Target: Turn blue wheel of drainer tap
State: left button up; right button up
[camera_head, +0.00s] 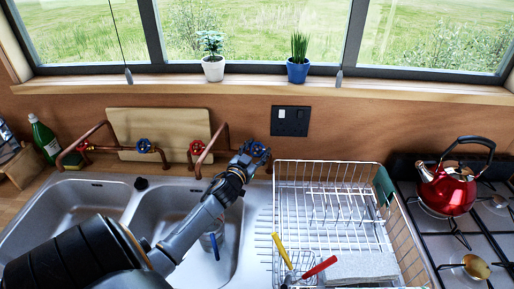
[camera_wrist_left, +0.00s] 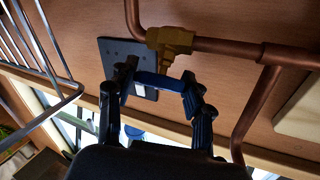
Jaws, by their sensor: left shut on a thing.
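The blue wheel (camera_head: 259,149) of the tap by the dish drainer sits at the right end of the copper pipes, against the back wall. My left gripper (camera_head: 246,160) reaches it from the front left and is shut on it, partly covering it. In the left wrist view the blue wheel (camera_wrist_left: 158,83) shows as a thin blue band between the two fingers of my left gripper (camera_wrist_left: 160,76), just below the brass valve body (camera_wrist_left: 172,42). How far the wheel is turned cannot be told. My right gripper is not in view.
A red wheel (camera_head: 197,147) and another blue wheel (camera_head: 144,146) are on the pipes to the left. The white wire drainer (camera_head: 330,166) stands close on the right, the sink (camera_head: 165,205) below. A red kettle (camera_head: 447,190) is on the stove. A black socket plate (camera_head: 290,121) is behind.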

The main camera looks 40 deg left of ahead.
pick_arm(q)
jog(key=o, duration=0.9)
jog(key=shift+s, duration=0.1)
jog(key=v, duration=1.2)
